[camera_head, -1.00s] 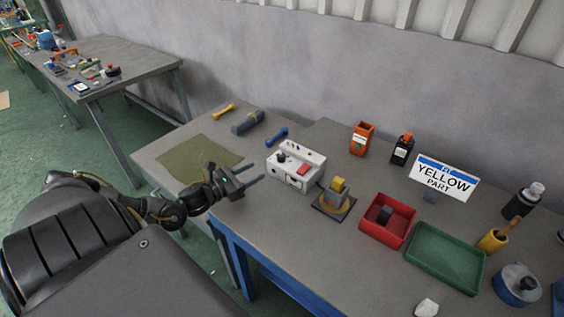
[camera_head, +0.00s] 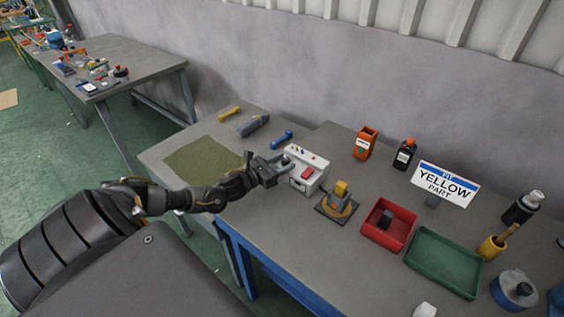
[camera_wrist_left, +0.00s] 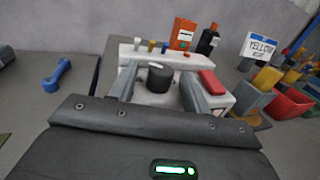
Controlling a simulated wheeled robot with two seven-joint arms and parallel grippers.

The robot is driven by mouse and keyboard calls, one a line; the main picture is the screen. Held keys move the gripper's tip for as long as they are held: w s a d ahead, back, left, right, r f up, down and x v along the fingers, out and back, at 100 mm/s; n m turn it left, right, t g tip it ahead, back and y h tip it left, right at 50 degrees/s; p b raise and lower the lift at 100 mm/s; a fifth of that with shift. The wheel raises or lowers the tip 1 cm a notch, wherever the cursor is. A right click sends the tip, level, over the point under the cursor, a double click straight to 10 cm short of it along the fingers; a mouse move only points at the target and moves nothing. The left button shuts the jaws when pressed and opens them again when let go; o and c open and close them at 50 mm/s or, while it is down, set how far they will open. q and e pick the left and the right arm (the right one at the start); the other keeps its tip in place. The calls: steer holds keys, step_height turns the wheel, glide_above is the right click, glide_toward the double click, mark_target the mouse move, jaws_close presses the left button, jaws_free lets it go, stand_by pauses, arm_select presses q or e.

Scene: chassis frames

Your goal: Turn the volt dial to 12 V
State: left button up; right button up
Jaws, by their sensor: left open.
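The white control box (camera_head: 316,178) stands on the workbench, with a red switch (camera_head: 307,172) on its front part. The black round dial (camera_wrist_left: 160,79) is on the box top in the left wrist view. I cannot read any volt marks or the dial's setting. My left gripper (camera_head: 284,169) reaches the box's left side from the left. In the wrist view its two open fingers (camera_wrist_left: 160,70) stand on either side of the dial, with visible gaps. In the head view the dial is largely hidden by the gripper. My right gripper is not in view.
A blue wrench-like part (camera_head: 282,139) lies behind the box. An olive mat (camera_head: 200,157) lies left.

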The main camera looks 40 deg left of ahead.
arm_select(q)
steer(key=c, duration=1)
